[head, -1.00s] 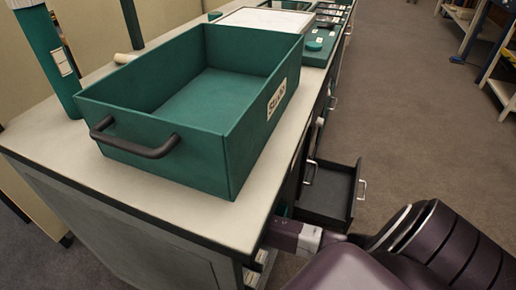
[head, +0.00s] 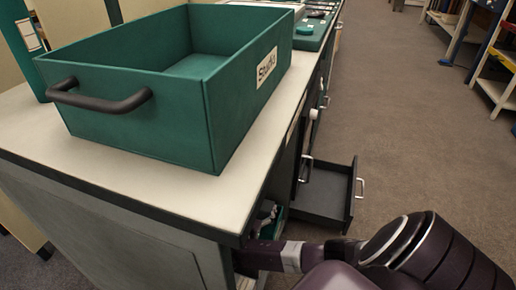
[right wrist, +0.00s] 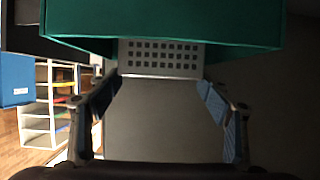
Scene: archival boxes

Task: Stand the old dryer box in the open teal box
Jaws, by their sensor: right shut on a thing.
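The open teal box (head: 145,115) stands on the counter in the head view. It has a dark handle and a "Studio" label, and its visible interior is empty. In the right wrist view, a pale block with rows of small holes (right wrist: 160,58), seemingly the old dryer box, sits between my right gripper's fingertips (right wrist: 158,84). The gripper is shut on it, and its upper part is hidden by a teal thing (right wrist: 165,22). In the head view my right gripper (head: 266,213) is low at the cabinet's side opening, below the countertop. My left gripper is not in view.
A dark open drawer (head: 322,192) sticks out from the cabinet beyond my right arm. The countertop (head: 105,182) has a bare strip before the teal box. A teal upright thing (head: 20,50) stands at far left. The floor (head: 400,130) right of the cabinet is clear.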

